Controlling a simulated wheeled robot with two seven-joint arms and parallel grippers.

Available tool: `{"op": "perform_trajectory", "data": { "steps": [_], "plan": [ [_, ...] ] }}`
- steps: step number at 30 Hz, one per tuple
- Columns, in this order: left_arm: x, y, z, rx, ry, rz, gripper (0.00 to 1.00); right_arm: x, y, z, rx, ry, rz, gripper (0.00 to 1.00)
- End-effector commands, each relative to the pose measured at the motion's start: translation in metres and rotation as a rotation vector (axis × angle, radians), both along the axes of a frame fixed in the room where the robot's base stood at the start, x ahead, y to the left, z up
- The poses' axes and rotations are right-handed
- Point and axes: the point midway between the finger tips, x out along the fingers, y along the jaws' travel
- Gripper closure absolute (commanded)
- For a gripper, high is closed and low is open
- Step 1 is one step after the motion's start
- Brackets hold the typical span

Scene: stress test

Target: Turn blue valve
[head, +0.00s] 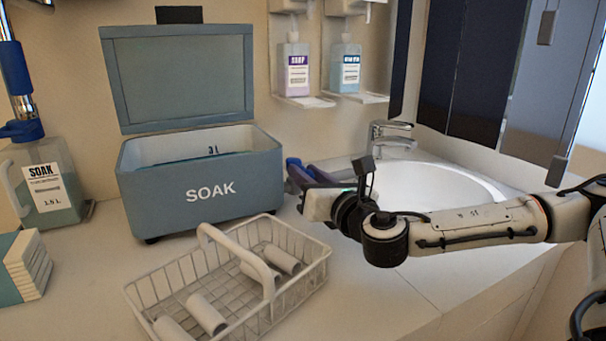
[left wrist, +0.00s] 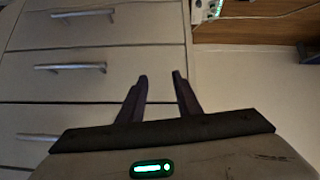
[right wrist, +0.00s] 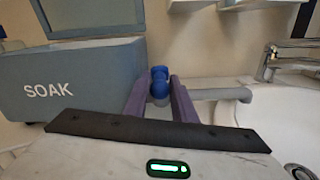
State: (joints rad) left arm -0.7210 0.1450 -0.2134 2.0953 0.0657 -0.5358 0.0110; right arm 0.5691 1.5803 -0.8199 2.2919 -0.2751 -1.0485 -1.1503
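In the right wrist view, a blue valve (right wrist: 160,81) stands at the right end of the SOAK box, with a grey pipe running right from it toward the sink. My right gripper (right wrist: 160,84) has its two purple fingers apart, one on each side of the valve; I cannot tell whether they touch it. My left gripper (left wrist: 159,78) is open and empty, in front of drawers, and is outside the head view.
The open SOAK box (head: 205,190) stands left of my right gripper. A wire basket (head: 302,292) with several white rolls is in front. The sink (head: 440,180) and tap (head: 390,135) are behind my right arm. A SOAK jug (head: 45,185) with blue fittings stands far left.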

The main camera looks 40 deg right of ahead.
Motion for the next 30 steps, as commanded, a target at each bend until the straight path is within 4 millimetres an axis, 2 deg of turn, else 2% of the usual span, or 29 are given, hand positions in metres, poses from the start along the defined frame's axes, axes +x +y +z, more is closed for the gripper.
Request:
{"op": "perform_trajectory", "data": {
  "steps": [6,14,19,26,30],
  "plan": [
    [-0.003,0.001,-0.005,0.005,0.010,-0.001,0.69,0.015,-0.005,0.000,0.001,0.000,-0.001,0.76],
    [-0.003,0.002,-0.007,0.007,0.014,-0.001,0.69,0.016,-0.005,0.000,0.000,0.001,0.000,0.76],
    [-0.001,0.002,-0.005,0.006,0.008,-0.001,0.69,0.016,-0.005,-0.001,0.000,0.001,0.000,1.00],
    [0.002,0.001,-0.002,0.005,0.001,-0.001,0.69,0.017,-0.005,-0.001,0.000,0.001,0.002,1.00],
    [0.002,0.001,0.003,0.008,0.001,-0.002,0.69,0.024,0.000,0.001,0.002,0.002,0.025,1.00]
  ]
}}
